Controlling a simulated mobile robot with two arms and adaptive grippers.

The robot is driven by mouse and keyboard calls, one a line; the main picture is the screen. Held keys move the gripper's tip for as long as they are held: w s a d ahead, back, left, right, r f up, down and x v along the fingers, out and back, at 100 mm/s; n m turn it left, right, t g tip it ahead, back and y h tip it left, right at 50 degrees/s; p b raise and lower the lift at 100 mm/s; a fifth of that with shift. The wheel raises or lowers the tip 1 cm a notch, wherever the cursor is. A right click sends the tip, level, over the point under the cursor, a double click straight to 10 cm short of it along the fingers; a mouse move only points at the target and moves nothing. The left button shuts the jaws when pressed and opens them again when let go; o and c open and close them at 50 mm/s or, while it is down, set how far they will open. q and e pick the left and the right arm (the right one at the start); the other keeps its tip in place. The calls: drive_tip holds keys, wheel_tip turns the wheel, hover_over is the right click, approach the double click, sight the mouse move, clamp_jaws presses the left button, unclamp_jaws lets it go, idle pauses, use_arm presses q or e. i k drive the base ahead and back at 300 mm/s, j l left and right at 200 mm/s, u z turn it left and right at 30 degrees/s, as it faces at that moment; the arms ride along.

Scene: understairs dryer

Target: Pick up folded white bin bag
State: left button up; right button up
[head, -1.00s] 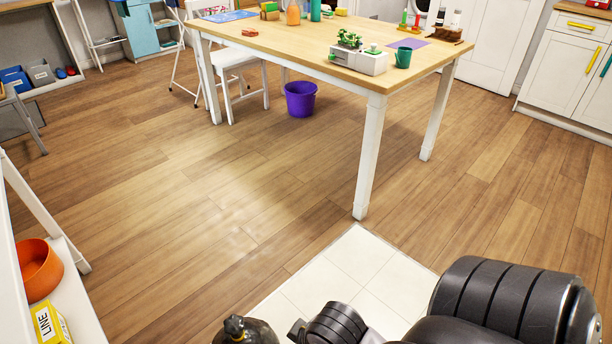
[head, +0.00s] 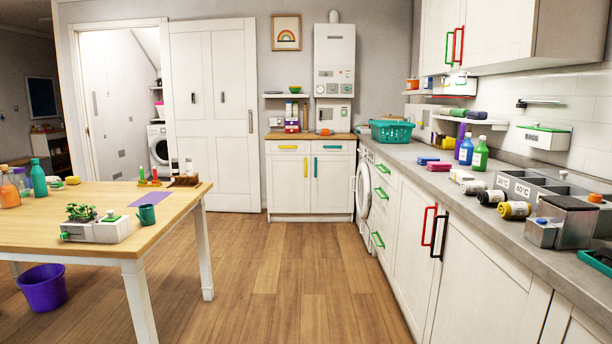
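I cannot pick out a folded white bin bag for certain. Neither of my grippers is in the head view.
A wooden table (head: 165,199) stands at the left with a green mug (head: 146,214) and a white planter box (head: 98,231) on it. A purple bucket (head: 43,288) is under it. The grey counter (head: 425,178) runs along the right. The wooden floor (head: 270,290) between is clear.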

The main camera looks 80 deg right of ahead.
sight(459, 177)
drive_tip(key=z, duration=3.65)
